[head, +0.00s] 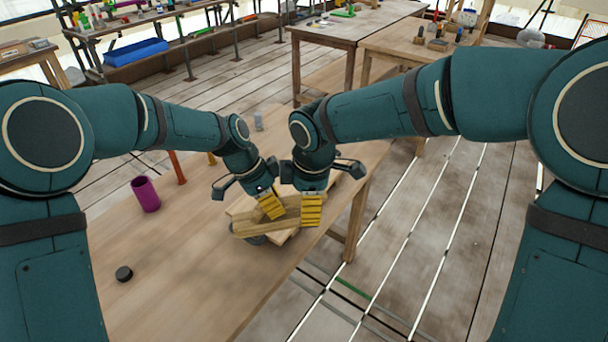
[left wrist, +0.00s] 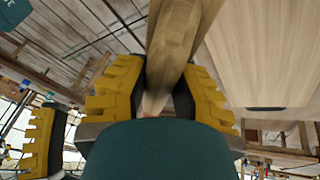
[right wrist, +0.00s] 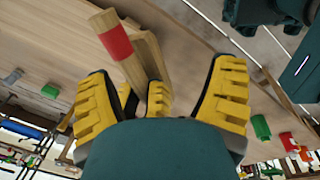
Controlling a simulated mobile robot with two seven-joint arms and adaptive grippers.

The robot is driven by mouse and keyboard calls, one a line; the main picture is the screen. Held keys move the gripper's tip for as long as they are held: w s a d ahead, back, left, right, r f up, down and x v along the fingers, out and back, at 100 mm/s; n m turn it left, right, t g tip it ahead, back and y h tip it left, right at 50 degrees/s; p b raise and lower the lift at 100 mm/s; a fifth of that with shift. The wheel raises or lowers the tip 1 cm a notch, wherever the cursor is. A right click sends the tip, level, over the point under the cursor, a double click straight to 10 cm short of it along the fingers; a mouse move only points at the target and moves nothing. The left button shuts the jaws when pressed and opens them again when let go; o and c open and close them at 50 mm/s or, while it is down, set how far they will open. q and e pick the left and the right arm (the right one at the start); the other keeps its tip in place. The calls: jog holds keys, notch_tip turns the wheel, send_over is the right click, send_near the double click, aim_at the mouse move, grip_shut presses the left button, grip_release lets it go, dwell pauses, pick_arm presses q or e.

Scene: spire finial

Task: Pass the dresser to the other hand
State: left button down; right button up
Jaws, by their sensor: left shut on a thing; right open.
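The dresser is a pale wooden bar, seen in the head view (head: 257,228) low over the bench's right end. My left gripper (head: 270,207) is shut on it; the left wrist view shows the wood (left wrist: 176,42) between its yellow fingers. My right gripper (head: 312,211) is close beside the left one, to its right, and is open. In the right wrist view a wooden handle with a red band (right wrist: 114,42) reaches down toward the space between its spread fingers (right wrist: 163,100). Whether the right fingers touch the wood I cannot tell. The grippers hide part of the dresser.
The wooden bench (head: 190,262) carries a purple cup (head: 145,194), a black puck (head: 124,273) and a small grey bottle (head: 258,121). Other pale boards and a dark round thing lie under the grippers, partly hidden. The bench's near left part is mostly clear.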

pick_arm(q)
jog(key=shift+w, duration=0.1)
pick_arm(e)
notch_tip(320, 180, up, 4)
jog(key=w+n, duration=0.2)
jog(key=w, duration=0.1)
jog(key=shift+t, duration=0.4)
jog(key=x, duration=1.2)
jog(key=shift+s, duration=0.25)
jog(key=shift+c, duration=0.3)
grip_shut()
jog(key=shift+s, duration=0.1)
pick_arm(q)
jog(key=c, duration=0.8)
grip_release()
jog(key=v, duration=1.2)
pick_arm(e)
jog(key=shift+r, duration=0.1)
